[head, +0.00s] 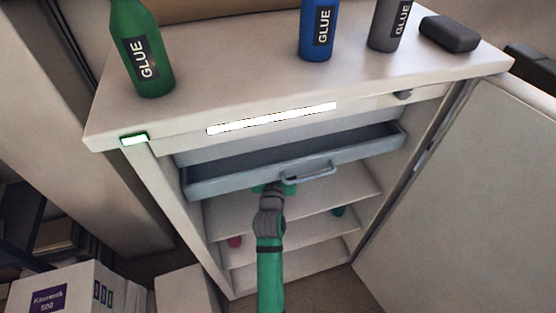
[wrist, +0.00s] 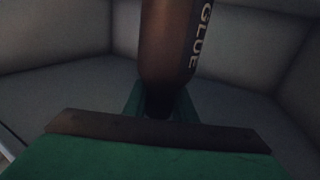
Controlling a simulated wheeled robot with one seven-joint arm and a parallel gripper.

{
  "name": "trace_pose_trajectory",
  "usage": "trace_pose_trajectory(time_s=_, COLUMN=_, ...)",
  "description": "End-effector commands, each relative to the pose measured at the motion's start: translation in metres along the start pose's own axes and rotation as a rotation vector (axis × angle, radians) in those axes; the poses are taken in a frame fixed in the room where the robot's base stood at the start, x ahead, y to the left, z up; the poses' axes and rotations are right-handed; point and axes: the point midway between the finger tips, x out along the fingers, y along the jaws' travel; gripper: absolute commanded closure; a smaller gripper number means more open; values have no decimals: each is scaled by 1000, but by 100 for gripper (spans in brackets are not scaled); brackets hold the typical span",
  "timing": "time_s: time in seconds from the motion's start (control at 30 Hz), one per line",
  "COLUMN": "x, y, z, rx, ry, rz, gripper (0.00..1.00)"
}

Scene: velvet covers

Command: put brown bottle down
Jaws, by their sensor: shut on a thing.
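In the head view my gripper (head: 275,187) is inside the cabinet (head: 340,185), just below the open drawer, and the brown bottle is hidden there.
The grey drawer (head: 290,165) is pulled out above my gripper. Lower shelves hold small pink (head: 235,241) and green (head: 339,211) things. A green bottle (head: 140,50), a blue bottle (head: 316,30), a grey bottle (head: 388,28) and a dark block (head: 449,34) are on top. An open door (head: 470,190) stands right.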

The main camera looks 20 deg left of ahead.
Motion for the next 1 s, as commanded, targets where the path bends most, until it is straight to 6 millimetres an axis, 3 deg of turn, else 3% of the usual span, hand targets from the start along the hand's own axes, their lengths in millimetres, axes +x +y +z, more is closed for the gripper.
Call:
trace_pose_trajectory(time_s=0.13, x=3, y=0, z=3, rx=0, ry=1, rz=0, gripper=100)
trace_pose_trajectory(time_s=0.4, x=3, y=0, z=33, rx=-1, ry=2, rz=-1, gripper=100)
trace_pose_trajectory(time_s=0.77, x=3, y=0, z=37, rx=0, ry=2, rz=0, gripper=100)
trace_pose_trajectory(time_s=0.8, x=3, y=0, z=38, rx=0, ry=0, rz=0, gripper=69)
trace_pose_trajectory(time_s=0.83, x=3, y=0, z=38, rx=0, ry=0, rz=0, gripper=62)
trace_pose_trajectory(time_s=0.87, x=3, y=0, z=38, rx=0, ry=0, rz=0, gripper=57)
trace_pose_trajectory(time_s=1.0, x=2, y=0, z=37, rx=0, ry=0, rz=0, gripper=57)
